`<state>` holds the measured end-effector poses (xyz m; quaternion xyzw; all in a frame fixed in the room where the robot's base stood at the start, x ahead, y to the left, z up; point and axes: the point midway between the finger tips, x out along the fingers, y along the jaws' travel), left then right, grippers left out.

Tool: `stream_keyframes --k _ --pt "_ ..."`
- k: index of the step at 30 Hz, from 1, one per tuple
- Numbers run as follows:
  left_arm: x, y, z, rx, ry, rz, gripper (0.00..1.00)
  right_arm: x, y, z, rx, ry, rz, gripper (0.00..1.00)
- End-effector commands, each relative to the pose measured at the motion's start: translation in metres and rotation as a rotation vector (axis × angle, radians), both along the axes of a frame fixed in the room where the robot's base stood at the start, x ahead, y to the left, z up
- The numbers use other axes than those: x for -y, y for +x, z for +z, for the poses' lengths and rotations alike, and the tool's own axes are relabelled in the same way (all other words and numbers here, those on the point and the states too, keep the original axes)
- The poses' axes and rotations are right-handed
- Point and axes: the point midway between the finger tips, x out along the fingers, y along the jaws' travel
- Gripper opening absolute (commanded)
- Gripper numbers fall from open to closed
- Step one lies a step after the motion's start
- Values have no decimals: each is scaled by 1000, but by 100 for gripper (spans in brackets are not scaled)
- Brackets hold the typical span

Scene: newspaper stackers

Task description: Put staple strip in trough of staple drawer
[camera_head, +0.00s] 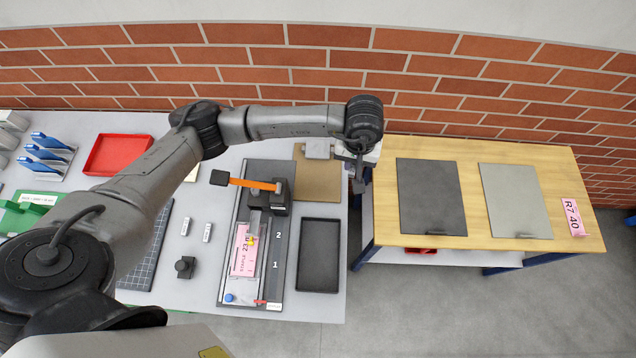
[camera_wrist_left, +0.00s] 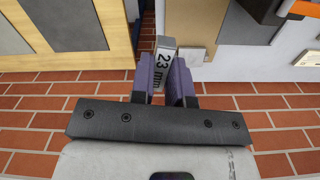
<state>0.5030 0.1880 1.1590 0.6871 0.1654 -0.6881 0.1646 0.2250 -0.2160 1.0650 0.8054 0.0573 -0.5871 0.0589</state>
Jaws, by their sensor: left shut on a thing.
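My left gripper (camera_head: 358,184) hangs over the gap between the white table and the wooden table. In the left wrist view its purple fingers (camera_wrist_left: 166,84) are shut on a grey staple strip (camera_wrist_left: 164,62) marked "23 mm". In the head view the held strip is too small to make out. The heavy stapler (camera_head: 268,196) with an orange lever stands on a dark base to the left of the gripper. A pink label reading "STAPLE 23" (camera_head: 243,252) lies in front of it, on what looks like the staple drawer (camera_head: 240,286). The trough's inside cannot be made out. My right gripper is not in view.
Two small grey strips (camera_head: 207,232) lie left of the stapler base, near a black knob-like block (camera_head: 184,267). A black tray (camera_head: 318,256) lies to its right. The wooden table (camera_head: 460,172) carries two flat panels. A brick wall (camera_head: 330,70) stands close behind.

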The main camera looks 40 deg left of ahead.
Motion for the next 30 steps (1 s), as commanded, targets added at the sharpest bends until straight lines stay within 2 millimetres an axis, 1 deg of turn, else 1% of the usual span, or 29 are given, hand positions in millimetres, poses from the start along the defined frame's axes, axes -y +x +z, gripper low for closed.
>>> stream_keyframes --k 1,3,6,9,13,16,24,27,30 --pt "-1 4 -35 -5 -1 37 0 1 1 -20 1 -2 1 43" --pt "-2 8 -62 -4 -1 79 0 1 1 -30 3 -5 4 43" --pt "-5 12 -92 -3 0 127 0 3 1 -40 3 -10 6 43" --pt "-6 14 -113 -1 0 160 0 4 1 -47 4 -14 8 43" --pt "-11 15 -128 0 -1 185 0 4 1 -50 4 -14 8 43" --pt "-23 13 -139 -2 2 193 0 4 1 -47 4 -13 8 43" --pt "-78 6 -170 -3 2 196 0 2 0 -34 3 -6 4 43" --pt "-95 5 -181 -3 1 194 0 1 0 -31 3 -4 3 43" --pt "-109 3 -190 -1 1 193 0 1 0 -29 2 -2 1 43"
